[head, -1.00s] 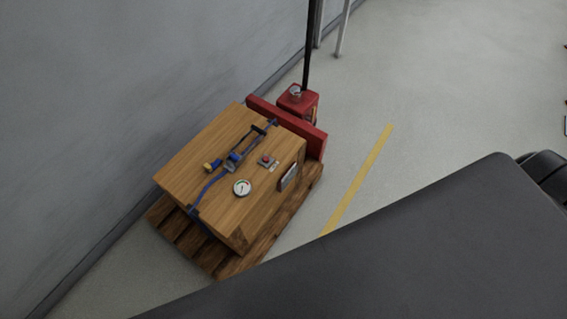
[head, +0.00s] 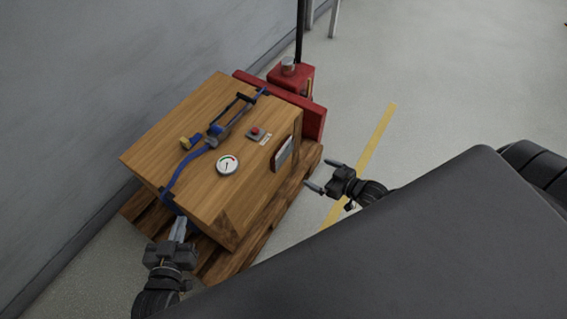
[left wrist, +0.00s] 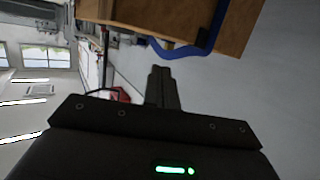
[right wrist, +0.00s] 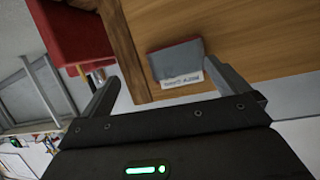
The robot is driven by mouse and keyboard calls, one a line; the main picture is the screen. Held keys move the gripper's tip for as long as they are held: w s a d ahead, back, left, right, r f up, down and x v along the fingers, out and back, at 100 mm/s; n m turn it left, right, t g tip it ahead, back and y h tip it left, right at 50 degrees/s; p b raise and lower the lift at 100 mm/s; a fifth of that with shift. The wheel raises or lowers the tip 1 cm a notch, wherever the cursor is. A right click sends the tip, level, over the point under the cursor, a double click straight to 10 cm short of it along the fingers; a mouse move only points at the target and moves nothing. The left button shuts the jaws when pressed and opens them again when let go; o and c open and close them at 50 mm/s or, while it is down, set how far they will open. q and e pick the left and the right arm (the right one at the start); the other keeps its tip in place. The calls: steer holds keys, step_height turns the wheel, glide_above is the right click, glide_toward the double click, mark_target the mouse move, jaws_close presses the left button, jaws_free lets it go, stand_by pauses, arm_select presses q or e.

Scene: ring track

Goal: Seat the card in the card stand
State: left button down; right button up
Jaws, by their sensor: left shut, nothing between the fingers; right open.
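A pale card (head: 285,151) with a dark edge sits at the right side face of the wooden crate (head: 190,110). In the right wrist view a grey holder with a dark red edge (right wrist: 176,58) shows on the crate, and a white printed strip (right wrist: 183,80) shows at its lower edge. I cannot tell how deep the card sits, or which part is the stand. My right gripper (head: 319,174) is open and empty, its fingers pointing at that face from a short distance. My left gripper (head: 178,229) is shut and empty near the crate's front left corner; its closed fingers (left wrist: 160,86) show in the left wrist view.
On the crate top are a blue strap with a ratchet (head: 220,125), a round gauge (head: 228,164) and a red button (head: 255,131). The crate stands on a wooden pallet (head: 232,262) against a red pallet jack (head: 290,84). A grey wall is at left. Open floor lies right.

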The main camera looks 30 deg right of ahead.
step_height(320, 180, up, 7)
steer(key=w+a+n+t+y+b, duration=0.1)
steer(key=w+n+y+b, duration=0.1)
steer(key=n+y+b, duration=0.15)
steer(key=b, duration=0.1)
glide_toward(284, 146)
steer(key=x, duration=0.3)
steer(key=shift+m+h, duration=0.35)
steer(key=shift+m, duration=0.2)
steer(key=b+x, duration=0.1)
steer(key=x, duration=0.3)
steer(key=shift+a+f+b, duration=0.1)
steer(key=shift+a+b, duration=0.1)
steer(key=shift+b, duration=0.15)
steer(key=shift+w+a, duration=0.15)
steer(key=shift+w, duration=0.1)
arm_select(q)
steer(key=s+r+t+h, duration=0.2)
steer(key=r+t, duration=0.2)
steer(key=r, duration=0.5)
steer(key=s+r+m+t+h, duration=0.1)
steer(key=s+r+t+h, duration=0.1)
steer(key=r, duration=0.7)
steer(key=shift+d+r+t+h, duration=0.15)
steer(key=shift+d+t+h, duration=0.05)
steer(key=shift+t+h, duration=0.6)
arm_select(e)
steer(key=c, duration=0.7)
